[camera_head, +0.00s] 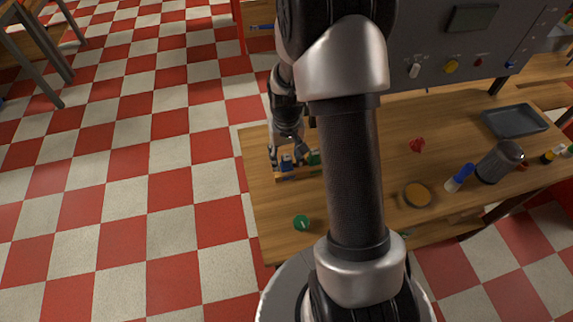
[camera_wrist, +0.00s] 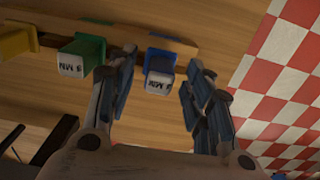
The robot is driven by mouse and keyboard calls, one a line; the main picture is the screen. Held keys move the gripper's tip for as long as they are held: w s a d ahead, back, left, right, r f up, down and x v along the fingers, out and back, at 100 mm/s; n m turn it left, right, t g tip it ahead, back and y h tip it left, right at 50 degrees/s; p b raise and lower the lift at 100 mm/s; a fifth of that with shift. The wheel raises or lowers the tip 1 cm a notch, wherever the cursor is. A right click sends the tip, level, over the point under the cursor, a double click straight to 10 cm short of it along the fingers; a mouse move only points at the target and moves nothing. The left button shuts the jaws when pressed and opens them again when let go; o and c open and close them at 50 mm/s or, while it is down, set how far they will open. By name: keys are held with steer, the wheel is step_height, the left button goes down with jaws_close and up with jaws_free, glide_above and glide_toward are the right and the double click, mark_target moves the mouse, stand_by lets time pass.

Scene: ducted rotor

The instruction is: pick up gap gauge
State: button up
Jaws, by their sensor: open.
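A wooden rack (camera_head: 298,173) holds gap gauges on the table's left part. In the wrist view, the blue gauge (camera_wrist: 161,62), the green gauge (camera_wrist: 82,54) and the yellow gauge (camera_wrist: 17,40) stand in a row. The blue and green ones show white end labels, upside down; the green one's seems to read 3 MM. My gripper (camera_wrist: 162,73) is open, with its fingers on either side of the blue gauge, the left one between blue and green. I cannot tell whether either finger touches it. In the head view, the blue gauge (camera_head: 287,163) and green gauge (camera_head: 313,157) show below my gripper.
The wooden table (camera_head: 268,215) also bears a green round piece (camera_head: 301,223), a red part (camera_head: 417,145), an orange-topped disc (camera_head: 417,195), a blue-capped bottle (camera_head: 459,178), a dark cylinder (camera_head: 499,162) and a grey tray (camera_head: 514,121). A grey panel (camera_head: 450,45) stands behind. My arm hides the middle.

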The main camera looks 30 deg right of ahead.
steer(key=shift+f, duration=0.4)
steer(key=shift+r, duration=0.1)
steer(key=shift+c, duration=0.4)
jaws_close()
